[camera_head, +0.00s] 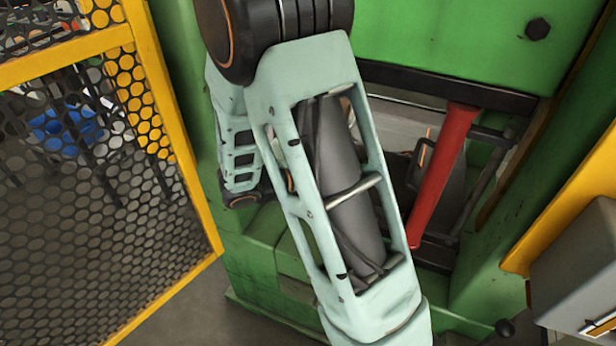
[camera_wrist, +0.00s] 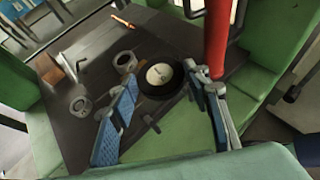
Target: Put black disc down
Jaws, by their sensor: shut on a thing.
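In the wrist view the black disc (camera_wrist: 146,92) has a pale round centre and sits between the tips of my gripper (camera_wrist: 160,80). The two blue-padded fingers are on either side of it, shut on it. Below the disc are a dark plate (camera_wrist: 70,135) and a green surface (camera_wrist: 165,140); I cannot tell whether the disc touches either. In the head view my arm hides the gripper and the disc.
A red bar (camera_wrist: 217,40) stands close by the right finger; it also shows in the head view (camera_head: 440,175). On the plate lie a metal ring (camera_wrist: 125,55), a grey disc (camera_wrist: 80,104) and an orange-tipped tool (camera_wrist: 122,20). A yellow-framed mesh fence (camera_head: 175,130) stands left.

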